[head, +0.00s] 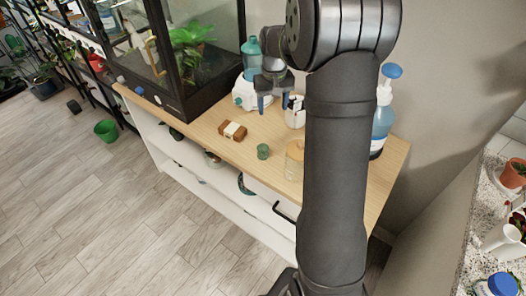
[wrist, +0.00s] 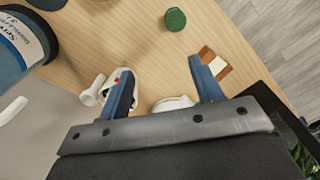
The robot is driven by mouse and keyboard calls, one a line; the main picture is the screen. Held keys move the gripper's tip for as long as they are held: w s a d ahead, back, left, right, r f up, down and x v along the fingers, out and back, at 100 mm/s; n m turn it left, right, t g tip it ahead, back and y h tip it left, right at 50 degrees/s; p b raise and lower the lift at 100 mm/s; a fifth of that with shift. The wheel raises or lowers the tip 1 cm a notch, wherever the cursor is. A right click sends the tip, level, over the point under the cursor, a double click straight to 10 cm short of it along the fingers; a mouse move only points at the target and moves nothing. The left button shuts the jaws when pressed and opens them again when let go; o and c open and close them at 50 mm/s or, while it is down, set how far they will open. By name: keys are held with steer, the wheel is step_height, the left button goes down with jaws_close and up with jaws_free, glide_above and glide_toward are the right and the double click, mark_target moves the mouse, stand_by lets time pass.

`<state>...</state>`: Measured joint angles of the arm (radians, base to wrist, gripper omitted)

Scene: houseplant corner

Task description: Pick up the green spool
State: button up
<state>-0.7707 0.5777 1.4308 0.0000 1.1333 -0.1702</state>
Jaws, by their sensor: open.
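The green spool (head: 263,151) is a small green cylinder standing on the wooden cabinet top, near its front edge. It also shows in the wrist view at the top (wrist: 175,19), beyond and between the fingertips. My gripper (head: 270,103) hangs over the back part of the top, behind the spool. In the wrist view its two blue fingers (wrist: 158,78) are spread wide with nothing held between them. The spool is apart from the fingers and not touched.
A brown block with a white band (head: 233,131) lies left of the spool, and a clear jar with a wooden lid (head: 295,160) stands to its right.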

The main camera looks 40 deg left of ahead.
steer(key=s+a+f+n, duration=0.1)
steer(key=s+a+f, duration=0.1)
steer(key=s+f, duration=0.1)
glide_toward(263, 148)
steer(key=f, duration=0.5)
steer(key=shift+w+a+f, duration=0.15)
steer(key=shift+w+f, duration=0.05)
steer(key=shift+s+f, duration=0.15)
steer(key=shift+f, duration=2.75)
steer(key=c, duration=0.9)
steer(key=shift+r, duration=0.1)
steer(key=shift+c, duration=0.2)
